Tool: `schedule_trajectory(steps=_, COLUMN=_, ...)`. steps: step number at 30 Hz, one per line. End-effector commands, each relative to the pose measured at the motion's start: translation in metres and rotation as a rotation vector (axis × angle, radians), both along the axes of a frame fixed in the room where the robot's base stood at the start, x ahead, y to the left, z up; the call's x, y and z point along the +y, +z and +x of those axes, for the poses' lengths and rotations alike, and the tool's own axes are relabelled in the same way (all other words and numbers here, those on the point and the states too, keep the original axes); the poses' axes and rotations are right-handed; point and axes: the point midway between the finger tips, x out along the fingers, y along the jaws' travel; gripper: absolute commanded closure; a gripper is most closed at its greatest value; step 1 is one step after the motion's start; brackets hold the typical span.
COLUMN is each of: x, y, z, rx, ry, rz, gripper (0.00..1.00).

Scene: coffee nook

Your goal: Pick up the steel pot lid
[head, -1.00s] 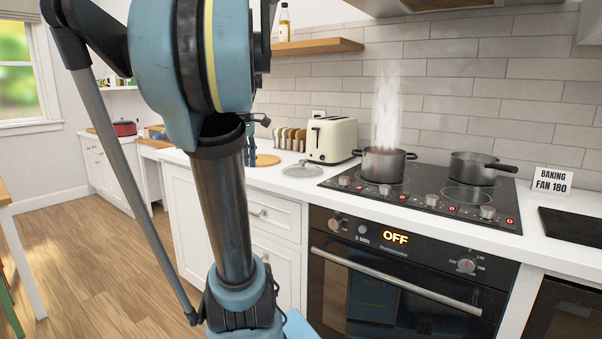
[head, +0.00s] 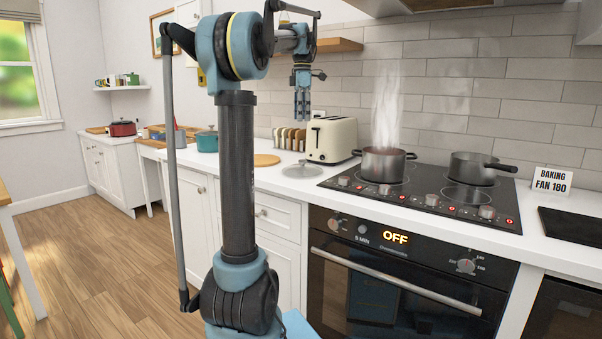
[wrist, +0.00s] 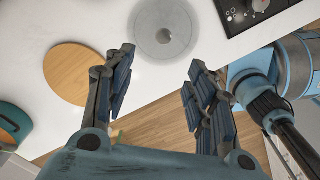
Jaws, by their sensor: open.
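The steel pot lid (head: 303,171) lies flat on the white counter, in front of the toaster and left of the stove. In the wrist view the lid (wrist: 148,38) is a round grey disc with a small knob at its middle, beyond the fingertips at the top. My gripper (head: 302,112) hangs above the counter over the lid, pointing down, well clear of it. In the wrist view its fingers (wrist: 163,68) are spread apart with nothing between them.
A steaming pot (head: 384,164) and a second pan (head: 477,168) stand on the black stove (head: 428,205). A cream toaster (head: 331,140) and toast rack (head: 289,138) stand behind the lid. A round wooden board (head: 266,160) and teal pot (head: 206,142) are to the left.

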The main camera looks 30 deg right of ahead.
Motion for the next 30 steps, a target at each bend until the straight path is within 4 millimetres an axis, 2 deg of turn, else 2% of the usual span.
schedule_trajectory(steps=18, x=0.001, y=-0.101, z=-0.001, rx=0.000, ry=-0.001, rz=0.000, gripper=0.49)
schedule_trajectory(steps=26, x=0.001, y=-0.117, z=-0.001, rx=0.000, ry=-0.001, rz=0.000, gripper=0.49)
schedule_trajectory(steps=30, x=0.001, y=-0.132, z=-0.004, rx=0.000, ry=-0.001, rz=0.000, gripper=0.49)
